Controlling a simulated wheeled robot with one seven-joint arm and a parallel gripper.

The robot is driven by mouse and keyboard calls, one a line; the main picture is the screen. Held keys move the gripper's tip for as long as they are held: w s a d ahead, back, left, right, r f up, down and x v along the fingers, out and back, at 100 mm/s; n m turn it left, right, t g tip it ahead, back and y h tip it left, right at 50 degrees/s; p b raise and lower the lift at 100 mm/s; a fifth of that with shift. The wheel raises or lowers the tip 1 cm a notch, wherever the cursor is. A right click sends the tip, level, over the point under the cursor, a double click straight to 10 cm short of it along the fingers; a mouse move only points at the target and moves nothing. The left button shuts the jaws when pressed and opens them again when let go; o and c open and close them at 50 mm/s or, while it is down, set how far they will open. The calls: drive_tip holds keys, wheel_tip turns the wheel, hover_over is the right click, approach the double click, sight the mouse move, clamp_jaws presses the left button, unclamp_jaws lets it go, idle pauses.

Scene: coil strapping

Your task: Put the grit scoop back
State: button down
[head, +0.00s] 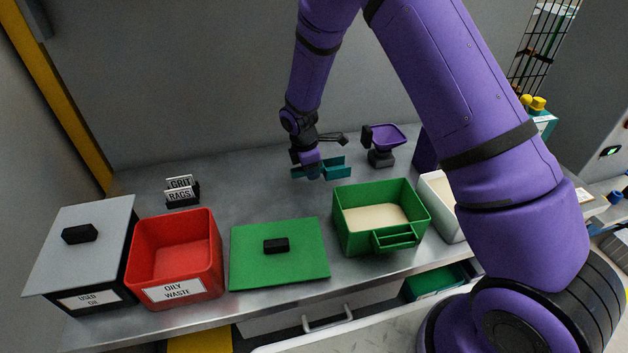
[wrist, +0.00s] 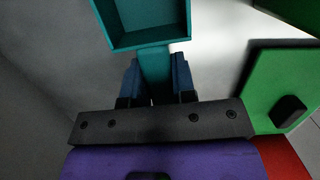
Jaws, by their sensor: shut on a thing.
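The teal grit scoop (head: 336,168) is held by its handle in my gripper (head: 311,170), behind the green bin. In the wrist view the scoop (wrist: 150,24) shows an open, empty-looking box. The blue fingers of my gripper (wrist: 156,78) are shut on its handle from both sides. I cannot tell its exact height over the bench. The green bin (head: 352,244) is open and holds pale grit, with a small slotted green holder (head: 396,238) on its front. Its green lid (head: 300,262) seems to lie flat to the left.
A red oily waste bin (head: 178,290), a lidded used oil bin (head: 98,228) and small signs (head: 181,190) stand left. A white tub (head: 441,205) is right of the green bin.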

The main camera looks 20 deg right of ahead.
sight(312, 188)
drive_tip(key=shift+f, duration=2.05)
drive_tip(key=shift+f, duration=0.1)
drive_tip(key=c, duration=0.9)
unclamp_jaws()
drive_tip(key=shift+c, duration=0.2)
